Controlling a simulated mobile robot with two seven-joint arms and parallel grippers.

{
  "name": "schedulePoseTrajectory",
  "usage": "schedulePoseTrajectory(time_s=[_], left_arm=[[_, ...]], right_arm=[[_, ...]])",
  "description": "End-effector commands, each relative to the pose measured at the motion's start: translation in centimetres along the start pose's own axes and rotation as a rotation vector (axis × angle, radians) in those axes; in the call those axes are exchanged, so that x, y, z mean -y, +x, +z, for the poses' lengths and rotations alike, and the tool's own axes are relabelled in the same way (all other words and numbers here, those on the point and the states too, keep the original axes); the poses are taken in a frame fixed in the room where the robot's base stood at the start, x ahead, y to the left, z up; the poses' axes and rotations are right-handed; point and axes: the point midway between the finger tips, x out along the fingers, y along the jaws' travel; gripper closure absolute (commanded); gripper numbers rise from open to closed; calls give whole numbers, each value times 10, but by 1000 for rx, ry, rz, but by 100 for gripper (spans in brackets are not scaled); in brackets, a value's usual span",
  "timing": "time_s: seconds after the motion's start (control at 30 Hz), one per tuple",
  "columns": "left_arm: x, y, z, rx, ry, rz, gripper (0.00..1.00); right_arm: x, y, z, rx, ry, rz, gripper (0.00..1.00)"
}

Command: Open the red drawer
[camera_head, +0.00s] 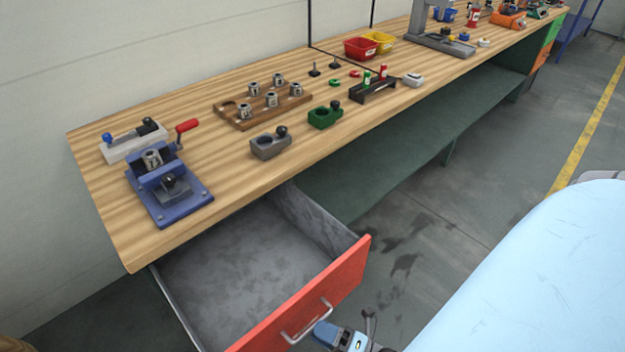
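The red drawer (347,272) is pulled well out from under the near left end of the workbench. Its grey inside (245,265) shows and looks empty. A light metal bar handle (308,322) is on its red front. My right gripper (325,331), with blue and grey parts, is at the bottom edge beside the right part of the handle. It is partly cut off by the frame. I cannot tell whether its fingers are around the handle or only beside it. My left gripper is not in view.
The wooden workbench (225,195) holds a blue vise (168,190) with a red lever, a wooden block of metal parts (262,103) and red and yellow bins (361,47). A large light-blue rounded surface (540,275) fills the lower right. Grey floor (425,225) lies between.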

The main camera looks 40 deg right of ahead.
Motion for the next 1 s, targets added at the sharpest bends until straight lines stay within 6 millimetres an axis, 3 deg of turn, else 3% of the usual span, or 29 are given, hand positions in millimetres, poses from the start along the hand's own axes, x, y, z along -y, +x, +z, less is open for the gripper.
schedulePoseTrajectory(time_s=[0.2,0.43,0.6,1.0], left_arm=[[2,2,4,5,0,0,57],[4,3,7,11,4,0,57],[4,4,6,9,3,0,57],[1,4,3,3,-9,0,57]], right_arm=[[2,-54,0,1,0,-4,63],[1,-95,0,1,-1,-2,63],[0,-109,0,1,0,0,63],[0,-111,0,0,0,1,63]])
